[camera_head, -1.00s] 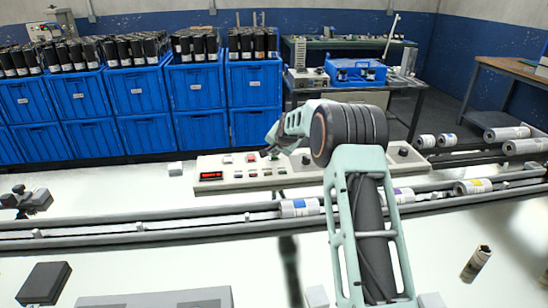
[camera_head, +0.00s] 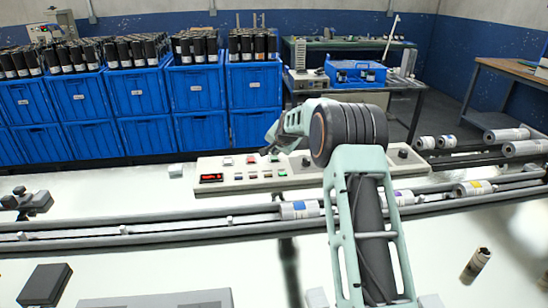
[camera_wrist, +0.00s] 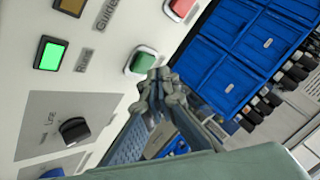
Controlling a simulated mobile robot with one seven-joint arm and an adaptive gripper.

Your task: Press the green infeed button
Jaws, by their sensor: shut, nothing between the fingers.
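The pale control panel (camera_head: 240,184) stands behind the rails in the head view. A green button (camera_wrist: 143,61) in a pale frame shows on the panel in the wrist view, right beside my fingertips; I cannot tell whether they touch it. A lit square green button (camera_wrist: 51,54) is further left in the wrist view, and it appears bright green in the head view (camera_head: 282,172). My gripper (camera_wrist: 158,90) is shut and empty, its tips close to the panel face. In the head view my gripper (camera_head: 268,150) is over the panel's back edge, partly hidden by my arm.
A red button (camera_wrist: 180,7) and a black knob (camera_wrist: 74,130) are also on the panel. Blue crates (camera_head: 137,92) with dark rolls stand behind it. Rails (camera_head: 140,222) carrying labelled cylinders (camera_head: 300,209) run in front. A dark box (camera_head: 44,285) lies front left.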

